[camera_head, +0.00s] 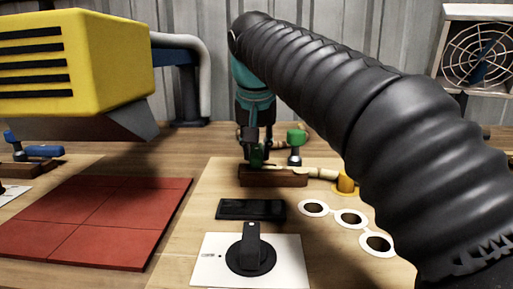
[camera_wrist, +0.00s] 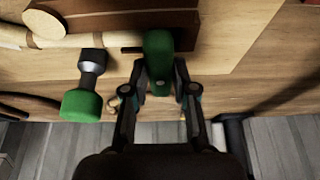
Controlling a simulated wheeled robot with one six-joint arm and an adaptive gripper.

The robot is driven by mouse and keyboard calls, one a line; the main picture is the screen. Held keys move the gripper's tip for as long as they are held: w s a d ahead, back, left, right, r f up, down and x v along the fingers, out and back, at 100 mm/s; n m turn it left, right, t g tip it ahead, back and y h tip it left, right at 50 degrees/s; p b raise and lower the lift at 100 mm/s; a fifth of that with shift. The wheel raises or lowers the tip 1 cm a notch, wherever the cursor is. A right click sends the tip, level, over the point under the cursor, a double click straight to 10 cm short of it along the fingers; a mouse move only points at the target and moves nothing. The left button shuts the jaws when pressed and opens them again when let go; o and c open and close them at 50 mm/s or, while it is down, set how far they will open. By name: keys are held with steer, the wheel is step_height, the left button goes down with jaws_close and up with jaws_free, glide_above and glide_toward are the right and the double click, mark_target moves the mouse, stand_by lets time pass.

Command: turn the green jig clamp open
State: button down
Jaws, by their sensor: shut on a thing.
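The green jig clamp (camera_head: 257,156) stands at the left end of a brown wooden jig block (camera_head: 273,179). Its rounded green handle (camera_wrist: 158,52) sits between my fingers in the wrist view. My gripper (camera_head: 257,143) points down at the clamp and is shut on this handle; it also shows in the wrist view (camera_wrist: 160,77). A pale rattan pole (camera_head: 323,173) lies along the block and sticks out to the right. The clamp's base is mostly hidden by the handle and fingers.
A green-capped post (camera_head: 296,139) stands just right of the clamp; in the wrist view it is left of my gripper (camera_wrist: 82,104). A yellow peg (camera_head: 345,184), white rings (camera_head: 350,217), a black dial (camera_head: 250,253) and a red mat (camera_head: 95,220) lie nearer. A yellow machine (camera_head: 75,60) overhangs the left.

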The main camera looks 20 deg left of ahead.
steer(key=shift+n+p, duration=0.3)
steer(key=shift+n, duration=0.1)
steer(key=n+p, duration=0.1)
steer(key=n+y, duration=0.1)
steer(key=shift+w+d+r+n+p, duration=0.1)
steer(key=shift+d+r+n+p, duration=0.1)
steer(key=shift+d+n+p, duration=0.15)
steer(key=n+y+p, duration=0.1)
steer(key=n, duration=0.1)
steer(key=n+g+p, duration=0.1)
steer(key=n, duration=0.1)
steer(key=shift+w+f+n+y, duration=0.1)
steer(key=shift+w+n+y, duration=0.15)
steer(key=shift+y, duration=0.15)
steer(key=n, duration=0.1)
steer(key=n+g, duration=0.1)
steer(key=n, duration=0.1)
steer(key=n+g, duration=0.1)
steer(key=n, duration=0.1)
steer(key=shift+w+d+f+y, duration=0.1)
steer(key=shift+w+d+y, duration=0.05)
steer(key=shift+w+y, duration=0.2)
steer(key=shift+w+n+g, duration=0.1)
steer(key=shift+n+g, duration=0.45)
steer(key=shift+n, duration=0.7)
steer(key=shift+w+n+g, duration=0.1)
steer(key=shift+n+g, duration=0.45)
steer(key=shift+n, duration=0.7)
steer(key=c, duration=0.9)
jaws_free()
